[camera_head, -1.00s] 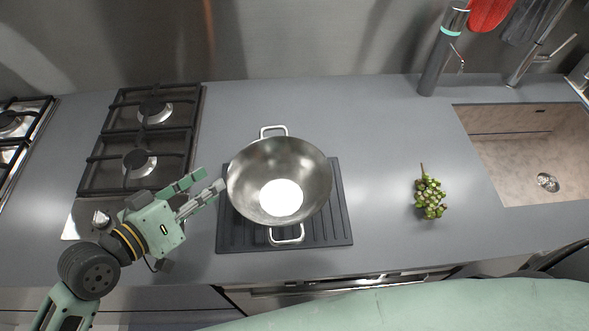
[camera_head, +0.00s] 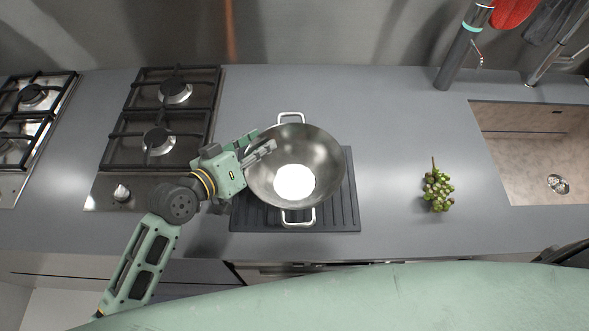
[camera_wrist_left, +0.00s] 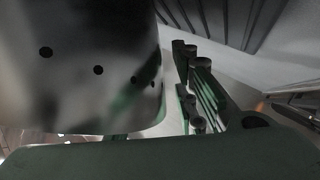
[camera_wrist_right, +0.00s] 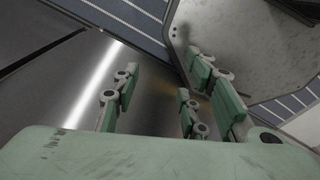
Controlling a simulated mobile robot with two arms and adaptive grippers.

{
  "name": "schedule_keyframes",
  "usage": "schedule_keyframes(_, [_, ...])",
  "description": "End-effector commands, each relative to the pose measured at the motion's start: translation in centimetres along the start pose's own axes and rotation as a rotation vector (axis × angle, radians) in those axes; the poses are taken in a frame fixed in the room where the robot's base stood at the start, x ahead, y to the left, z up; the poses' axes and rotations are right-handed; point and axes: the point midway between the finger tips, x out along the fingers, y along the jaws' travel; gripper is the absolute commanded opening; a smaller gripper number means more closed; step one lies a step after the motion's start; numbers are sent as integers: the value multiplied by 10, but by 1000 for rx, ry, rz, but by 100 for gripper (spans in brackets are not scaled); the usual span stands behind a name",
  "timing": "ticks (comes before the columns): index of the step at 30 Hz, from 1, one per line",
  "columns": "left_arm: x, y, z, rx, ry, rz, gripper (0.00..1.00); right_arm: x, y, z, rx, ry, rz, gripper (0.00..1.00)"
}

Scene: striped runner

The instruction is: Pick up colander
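The colander (camera_head: 318,150) is a shiny steel bowl with two loop handles, upright on a black ribbed mat. In the left wrist view its wall (camera_wrist_left: 75,90) with small round holes fills the left side, very close. My left gripper (camera_head: 261,146) is at the colander's left rim, fingers apart. In the left wrist view one finger group (camera_wrist_left: 205,90) shows beside the wall; the other is mostly hidden behind it. I cannot tell whether they touch it. My right gripper (camera_wrist_right: 165,100) is open and empty in its own wrist view, out of the head view.
The black mat (camera_head: 347,215) lies on the grey counter. Gas burners (camera_head: 160,140) stand left of it, close to my left arm. Green grapes (camera_head: 437,188) lie to the right, then the sink (camera_head: 520,150). The counter between mat and grapes is clear.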

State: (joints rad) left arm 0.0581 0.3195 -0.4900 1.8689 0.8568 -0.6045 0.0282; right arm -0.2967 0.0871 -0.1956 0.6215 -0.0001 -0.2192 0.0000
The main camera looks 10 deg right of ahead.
Motion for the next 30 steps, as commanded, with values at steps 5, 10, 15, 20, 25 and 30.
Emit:
schedule_keyframes(5, [0,0,0,0,0,0,24,0,-1,0,0,0,-1,40])
schedule_keyframes(10, [0,0,0,0,0,0,10,0,-7,1,0,-1,-8,40])
schedule_keyframes(15, [0,0,0,-1,0,0,0,0,-14,0,0,-1,-17,40])
schedule_keyframes(20, [0,0,0,-1,1,0,0,0,-14,1,-1,-2,-17,40])
schedule_keyframes(25, [-1,0,0,-1,1,0,0,0,-13,2,-2,-3,-15,40])
schedule_keyframes(30, [-1,0,-2,-2,4,1,0,0,-9,3,-3,-5,-10,40])
